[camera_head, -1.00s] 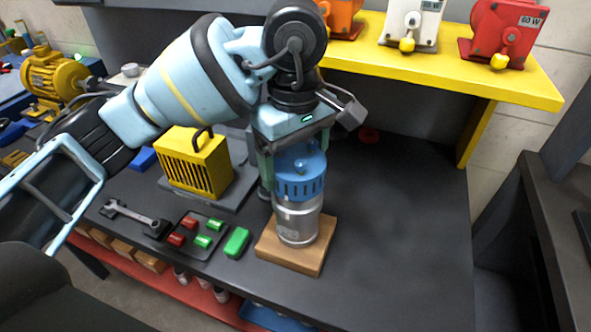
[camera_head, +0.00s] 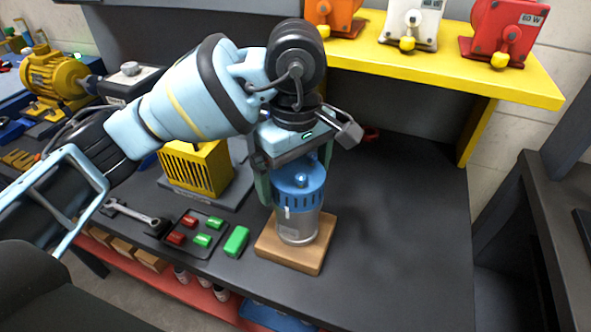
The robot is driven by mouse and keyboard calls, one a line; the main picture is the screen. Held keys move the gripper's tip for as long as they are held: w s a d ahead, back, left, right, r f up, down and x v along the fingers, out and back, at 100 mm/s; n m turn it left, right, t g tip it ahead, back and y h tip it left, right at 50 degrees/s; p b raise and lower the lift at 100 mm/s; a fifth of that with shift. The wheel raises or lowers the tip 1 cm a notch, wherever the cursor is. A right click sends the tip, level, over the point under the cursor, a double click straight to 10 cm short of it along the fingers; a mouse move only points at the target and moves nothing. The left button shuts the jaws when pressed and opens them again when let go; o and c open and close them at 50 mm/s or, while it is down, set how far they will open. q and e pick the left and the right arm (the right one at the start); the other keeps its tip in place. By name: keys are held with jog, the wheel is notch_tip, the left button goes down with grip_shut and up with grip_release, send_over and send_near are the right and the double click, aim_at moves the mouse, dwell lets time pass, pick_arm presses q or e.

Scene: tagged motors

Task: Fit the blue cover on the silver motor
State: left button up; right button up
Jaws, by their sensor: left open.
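The blue cover (camera_head: 299,190) has slots around its side and a small knob on top. It sits upright over the top of the silver motor (camera_head: 297,228), whose lower part shows below it. The motor stands on a square wooden block (camera_head: 296,254) on the dark bench. My left gripper (camera_head: 295,178) points down from above, open, with one finger at the left of the cover and the other behind its right side. The gripper partly hides the cover's upper back. My right gripper is not in view.
A yellow slotted box (camera_head: 200,168) stands left of the motor. A tray (camera_head: 190,245) of red and green pieces, a green block (camera_head: 236,241) and a wrench (camera_head: 137,216) lie at the front left. A yellow shelf (camera_head: 450,70) holds several motors. The bench at right is clear.

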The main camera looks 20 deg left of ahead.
aim_at(296, 171)
pick_arm(q)
notch_tip(296, 171, up, 12)
jog(key=p, duration=0.1)
jog(key=shift+r, duration=0.15)
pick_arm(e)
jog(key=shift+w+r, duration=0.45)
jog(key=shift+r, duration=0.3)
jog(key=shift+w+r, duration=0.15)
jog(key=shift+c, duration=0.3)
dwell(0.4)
